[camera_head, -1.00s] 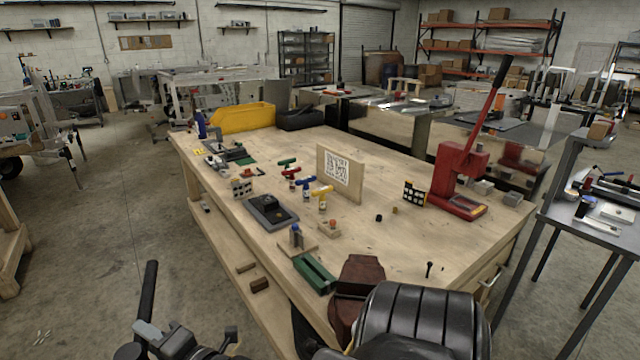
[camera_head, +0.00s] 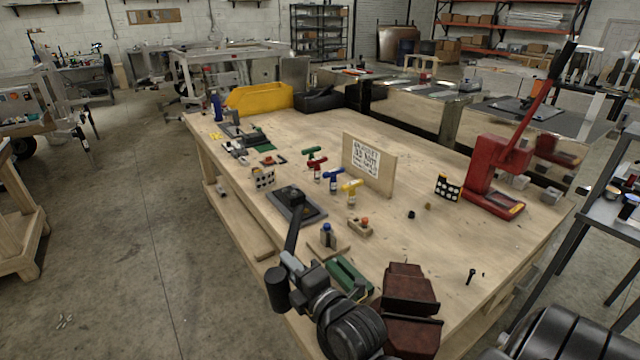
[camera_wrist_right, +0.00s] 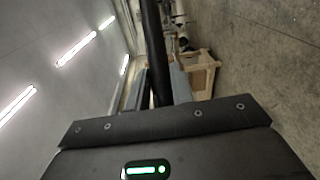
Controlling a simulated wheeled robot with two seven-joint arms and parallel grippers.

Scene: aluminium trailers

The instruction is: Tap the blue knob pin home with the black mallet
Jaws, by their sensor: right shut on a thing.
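The blue knob pin (camera_head: 326,229) stands upright in a small wooden block (camera_head: 335,250) near the bench's left front edge. My right gripper (camera_head: 290,263) is shut on the black mallet (camera_head: 295,230), in front of the pin and to its left in the head view. The mallet's handle points up and its dark, blunt head (camera_head: 276,290) appears to hang below the fingers. The handle (camera_wrist_right: 155,50) also rises between the fingers in the right wrist view, where the head is not seen. The mallet looks apart from the pin. My left gripper is not in view.
A wooden block with an orange knob (camera_head: 364,222) sits just right of the pin. A dark tray (camera_head: 310,212), a green block (camera_head: 350,276) and a brown vise (camera_head: 410,290) surround it. The red press (camera_head: 495,180) stands at right.

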